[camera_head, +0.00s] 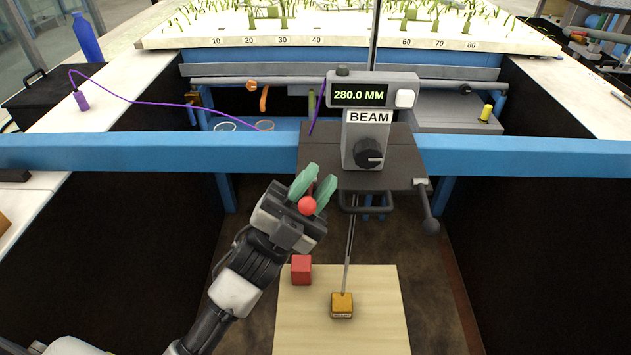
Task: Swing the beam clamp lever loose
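The beam carriage (360,150) sits on the blue cross beam, with a "BEAM" label, a black knob and a display reading 280.0 MM. A lever with a red ball knob (307,205) shows at the carriage's left front edge. My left gripper (318,182) is there, its two green fingers on either side of the red lever. The fingers stand apart, but I cannot tell whether they press on it. The lever's base is hidden. A dark lever with a round black end (431,226) hangs at the carriage's right. My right gripper is not in view.
The blue beam (130,152) spans the view. Below, a pale board (380,330) holds a red cube (301,270), and a yellow block (342,305) is at the rod's lower end. A purple cable (150,109) crosses the left side. Open floor space lies left of my arm.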

